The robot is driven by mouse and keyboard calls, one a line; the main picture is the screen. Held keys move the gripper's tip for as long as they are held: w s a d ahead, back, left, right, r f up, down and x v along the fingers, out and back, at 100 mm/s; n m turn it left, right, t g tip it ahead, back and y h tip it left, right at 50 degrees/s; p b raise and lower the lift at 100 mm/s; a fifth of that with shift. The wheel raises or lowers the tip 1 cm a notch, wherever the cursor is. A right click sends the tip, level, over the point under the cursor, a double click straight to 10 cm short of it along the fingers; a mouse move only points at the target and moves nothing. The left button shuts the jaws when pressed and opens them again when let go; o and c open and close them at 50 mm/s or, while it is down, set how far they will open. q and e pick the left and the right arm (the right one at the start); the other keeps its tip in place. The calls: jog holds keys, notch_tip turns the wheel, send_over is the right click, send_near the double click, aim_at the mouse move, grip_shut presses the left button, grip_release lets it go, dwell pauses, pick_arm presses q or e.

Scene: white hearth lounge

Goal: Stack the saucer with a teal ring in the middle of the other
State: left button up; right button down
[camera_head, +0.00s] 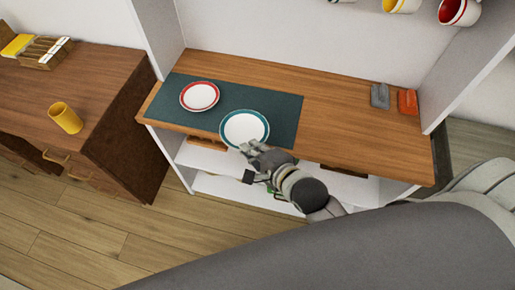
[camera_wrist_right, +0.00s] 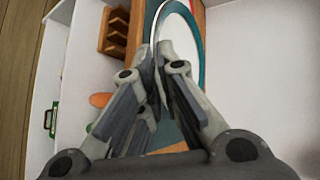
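The saucer with a teal ring (camera_head: 244,127) is white and lies over the front part of a dark teal mat (camera_head: 265,101). I cannot tell whether it touches the mat. The other saucer, with a red ring (camera_head: 199,96), lies flat on the mat to the left and farther back. My right gripper (camera_head: 253,149) is at the near rim of the teal-ringed saucer. In the right wrist view its fingers (camera_wrist_right: 163,58) are closed on either side of the rim of this saucer (camera_wrist_right: 182,28). My left gripper is not in view.
Cups (camera_head: 459,11) are above. A yellow cup (camera_head: 65,117) stands on the left cabinet. White side panels bound the top.

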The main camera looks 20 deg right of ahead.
notch_tip(320, 180, down, 7)
jog(key=w+d+p, duration=0.1)
jog(key=w+d, duration=0.1)
jog(key=shift+w+d+f, duration=0.2)
jog(key=shift+w+d, duration=0.05)
jog(key=shift+w, duration=0.1)
jog(key=shift+f, duration=0.2)
jog(key=c, duration=1.6)
grip_release()
jog(key=shift+c, duration=0.2)
